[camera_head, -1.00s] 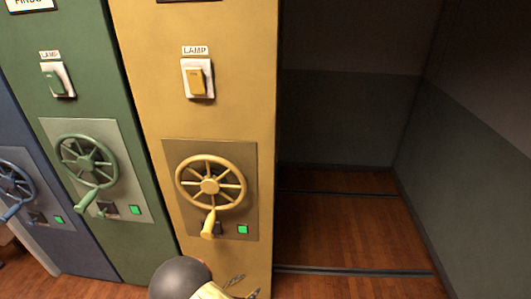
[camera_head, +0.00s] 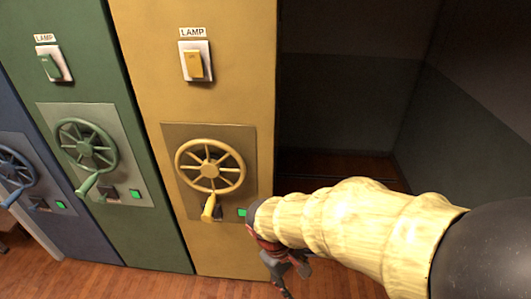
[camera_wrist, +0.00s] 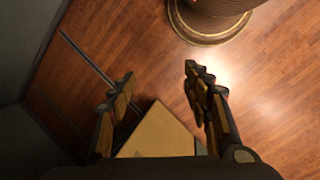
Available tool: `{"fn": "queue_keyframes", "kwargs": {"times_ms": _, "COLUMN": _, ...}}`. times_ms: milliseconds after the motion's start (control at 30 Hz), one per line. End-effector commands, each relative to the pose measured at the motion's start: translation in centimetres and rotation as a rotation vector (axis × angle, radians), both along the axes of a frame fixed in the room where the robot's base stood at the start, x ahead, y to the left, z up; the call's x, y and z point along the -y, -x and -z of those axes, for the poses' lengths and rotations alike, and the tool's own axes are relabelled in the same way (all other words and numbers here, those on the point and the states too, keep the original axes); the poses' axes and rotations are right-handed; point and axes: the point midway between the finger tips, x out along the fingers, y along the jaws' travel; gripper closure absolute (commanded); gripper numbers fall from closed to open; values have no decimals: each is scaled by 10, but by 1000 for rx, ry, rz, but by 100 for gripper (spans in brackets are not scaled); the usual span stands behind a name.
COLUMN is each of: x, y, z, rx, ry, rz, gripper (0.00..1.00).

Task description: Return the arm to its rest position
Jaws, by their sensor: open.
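My gripper (camera_head: 285,266) hangs at the end of my pale yellow arm, in front of the right edge of the yellow cabinet in the head view. In the wrist view, my gripper (camera_wrist: 160,70) has its two fingers spread apart with nothing held between them. The arm reaches in from the right side of the head view. The fingers are small and partly hard to make out there.
The yellow cabinet (camera_head: 140,60) has a spoked handwheel (camera_head: 210,171) and a lamp switch (camera_head: 195,63). A green cabinet (camera_head: 85,60) and a blue cabinet stand to its left. A dark open bay (camera_head: 345,100) lies to the right. Wooden floor shows below.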

Motion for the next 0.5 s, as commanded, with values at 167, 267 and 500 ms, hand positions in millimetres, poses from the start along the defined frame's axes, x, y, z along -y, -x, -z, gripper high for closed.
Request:
{"fn": "queue_keyframes", "kwargs": {"times_ms": 167, "x": 15, "y": 19, "z": -41, "rx": 96, "ry": -155, "rz": 183, "gripper": 50}}
{"fn": "queue_keyframes", "kwargs": {"times_ms": 267, "x": 23, "y": 28, "z": -61, "rx": 153, "ry": -232, "rz": 272, "gripper": 50}}
{"fn": "queue_keyframes", "kwargs": {"times_ms": 500, "x": 48, "y": 50, "z": -109, "rx": 314, "ry": -380, "rz": 450, "gripper": 50}}
